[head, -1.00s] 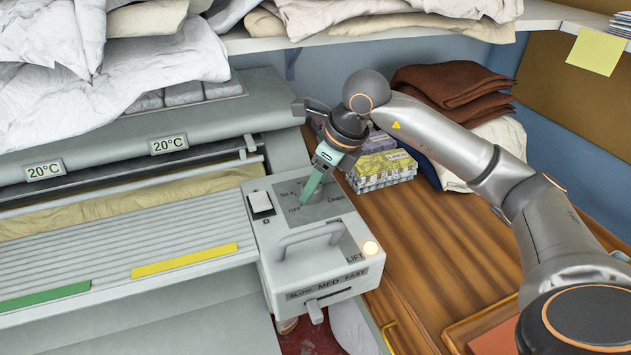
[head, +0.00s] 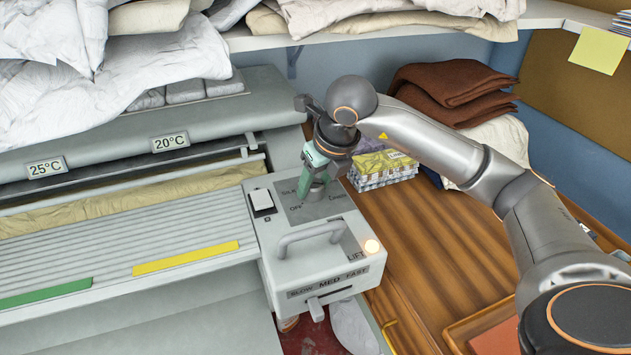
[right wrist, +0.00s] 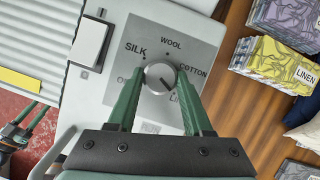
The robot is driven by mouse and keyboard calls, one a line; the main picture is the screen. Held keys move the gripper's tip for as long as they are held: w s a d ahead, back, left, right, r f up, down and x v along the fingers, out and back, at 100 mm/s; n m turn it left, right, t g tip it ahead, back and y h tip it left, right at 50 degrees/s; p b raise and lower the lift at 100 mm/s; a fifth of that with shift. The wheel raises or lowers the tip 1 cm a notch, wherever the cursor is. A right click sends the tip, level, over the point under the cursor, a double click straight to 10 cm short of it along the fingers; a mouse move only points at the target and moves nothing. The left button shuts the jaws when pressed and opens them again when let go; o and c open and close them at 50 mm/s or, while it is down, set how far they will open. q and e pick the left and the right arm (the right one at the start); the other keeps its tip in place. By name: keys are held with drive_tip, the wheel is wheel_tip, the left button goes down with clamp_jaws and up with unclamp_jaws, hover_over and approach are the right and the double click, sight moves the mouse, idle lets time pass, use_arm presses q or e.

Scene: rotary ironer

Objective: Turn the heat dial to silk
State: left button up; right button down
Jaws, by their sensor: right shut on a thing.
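The heat dial (right wrist: 160,77) is a round grey knob on a grey plate marked OFF, SILK, WOOL, COTTON and LINEN. A dark mark on the knob seems to point to the lower right, towards LINEN. My right gripper (right wrist: 161,88) is shut on the dial, one green finger on each side.
The control box carries a white rocker switch (head: 261,200), a handle (head: 312,234), a lit amber lamp (head: 371,247) and a SLOW/MED/FAST lever (head: 314,306). Displays read 25°C (head: 46,167) and 20°C (head: 170,142).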

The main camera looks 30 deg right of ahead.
drive_tip(key=shift+c, duration=1.5)
unclamp_jaws()
drive_tip(key=p+v, duration=0.1)
drive_tip(key=v, duration=1.1)
drive_tip(key=shift+r, duration=0.3)
